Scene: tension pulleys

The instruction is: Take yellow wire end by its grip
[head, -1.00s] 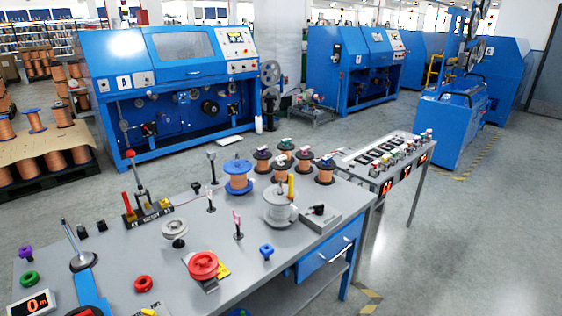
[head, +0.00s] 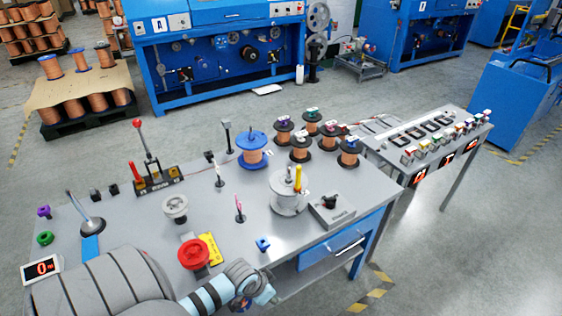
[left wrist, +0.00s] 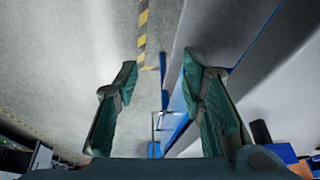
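A yellow upright grip (head: 298,178) stands at the white wire spool (head: 286,203) on the right part of the grey workbench (head: 130,222). I take it for the yellow wire end's grip; the wire itself is too small to make out. My left arm crosses the bottom of the head view, in front of the bench's near edge, below and left of the grip. My left gripper (left wrist: 159,62) shows in the left wrist view with its two fingers wide apart and nothing between them. The yellow grip is not seen in that view. My right gripper is in neither view.
A red spool (head: 194,254) with a yellow plate (head: 211,247), a blue knob piece (head: 263,244) and a grey box with a black knob (head: 331,208) surround the white spool. A blue-topped copper spool (head: 252,150) stands behind.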

